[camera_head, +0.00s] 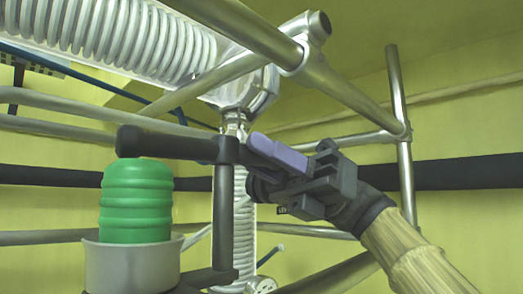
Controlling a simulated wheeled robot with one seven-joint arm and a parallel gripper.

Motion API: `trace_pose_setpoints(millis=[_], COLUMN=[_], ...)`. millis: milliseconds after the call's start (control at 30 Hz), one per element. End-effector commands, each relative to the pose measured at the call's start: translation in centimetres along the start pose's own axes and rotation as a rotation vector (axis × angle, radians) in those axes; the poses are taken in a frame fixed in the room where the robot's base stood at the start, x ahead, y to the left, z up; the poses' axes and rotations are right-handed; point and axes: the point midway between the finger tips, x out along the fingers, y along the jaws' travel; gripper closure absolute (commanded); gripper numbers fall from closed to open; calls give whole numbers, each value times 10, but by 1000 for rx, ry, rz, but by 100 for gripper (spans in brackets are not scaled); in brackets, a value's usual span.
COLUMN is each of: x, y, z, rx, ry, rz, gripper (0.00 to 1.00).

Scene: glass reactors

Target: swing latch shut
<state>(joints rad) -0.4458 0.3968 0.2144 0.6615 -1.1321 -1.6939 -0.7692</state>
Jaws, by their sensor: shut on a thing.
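The latch is a dark grey bar (180,147) on an upright dark post (223,215). Its rounded left end is over the green ribbed cylinder (137,200); I cannot tell whether they touch. A purple handle (277,152) extends to the right from the post's collar. My gripper (290,180) is shut on the purple handle, coming in from the lower right. Its dark jaws hide the handle's right part. The green cylinder stands upright in a grey cup (132,264).
A glass coil condenser (120,35) runs across the upper left, and a vertical glass coil (243,225) stands behind the latch. Metal frame tubes (340,90) cross above and to the right of my gripper. A dark horizontal bar (455,172) runs behind.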

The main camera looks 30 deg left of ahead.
Motion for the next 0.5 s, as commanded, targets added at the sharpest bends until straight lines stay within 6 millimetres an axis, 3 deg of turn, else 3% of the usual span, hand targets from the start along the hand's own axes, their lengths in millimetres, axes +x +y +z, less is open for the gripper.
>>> trace_pose_setpoints(millis=[367,400,500], x=[0,0,0], y=[0,0,0], z=[1,1,1], rx=[2,2,2], ry=[-2,-2,-1], rz=[4,4,4], gripper=[100,66,57])
